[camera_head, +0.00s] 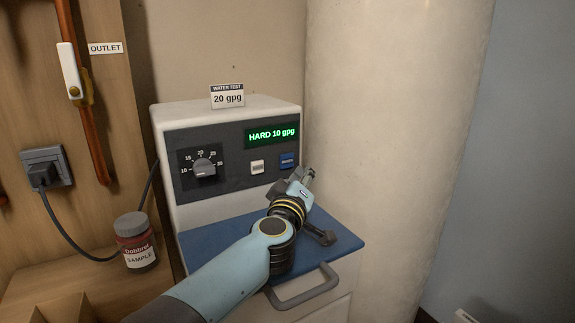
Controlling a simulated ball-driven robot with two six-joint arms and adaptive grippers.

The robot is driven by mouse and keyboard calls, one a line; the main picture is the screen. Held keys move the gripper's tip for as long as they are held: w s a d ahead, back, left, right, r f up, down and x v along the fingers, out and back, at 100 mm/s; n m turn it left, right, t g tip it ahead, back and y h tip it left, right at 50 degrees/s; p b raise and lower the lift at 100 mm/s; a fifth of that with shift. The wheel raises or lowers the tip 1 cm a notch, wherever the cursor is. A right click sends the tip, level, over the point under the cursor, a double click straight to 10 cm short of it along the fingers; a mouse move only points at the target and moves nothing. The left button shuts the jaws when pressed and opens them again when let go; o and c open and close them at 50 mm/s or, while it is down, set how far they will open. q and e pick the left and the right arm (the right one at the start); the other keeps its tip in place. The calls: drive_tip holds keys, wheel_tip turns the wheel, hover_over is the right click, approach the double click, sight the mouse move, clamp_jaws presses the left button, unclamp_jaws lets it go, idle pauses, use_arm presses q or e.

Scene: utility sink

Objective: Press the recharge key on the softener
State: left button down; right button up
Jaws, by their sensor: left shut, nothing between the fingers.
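The white softener (180,110) stands in the middle with a dark control panel (225,186). The panel carries a green display (272,135) reading "HARD 10 gpg", a grey dial (205,167) with a numbered scale, a white key (257,167) and a blue key (287,160). The lettering on both keys is too small to read with certainty. My left gripper (308,173) is shut and empty, just right of and below the blue key. I cannot tell whether it touches the panel. My right gripper is out of view.
A "SAMPLE" jar (136,241) stands at the left near a plugged cable (43,174). A large pale cylinder (400,120) stands close on the right. A "20 gpg" card (228,97) stands on top.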

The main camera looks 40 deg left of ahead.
sight(287, 161)
use_arm(q)
drive_tip(key=shift+w+a, duration=0.2)
drive_tip(key=shift+a, duration=0.25)
drive_tip(key=shift+w+a, duration=0.2)
drive_tip(key=shift+a, duration=0.25)
drive_tip(key=shift+w+a, duration=0.2)
drive_tip(key=shift+a, duration=0.3)
drive_tip(key=shift+r, duration=0.1)
idle(0.3)
drive_tip(key=shift+w+a+p, duration=0.1)
drive_tip(key=shift+a+p, duration=0.2)
drive_tip(key=shift+p, duration=0.1)
drive_tip(key=shift+a, duration=0.1)
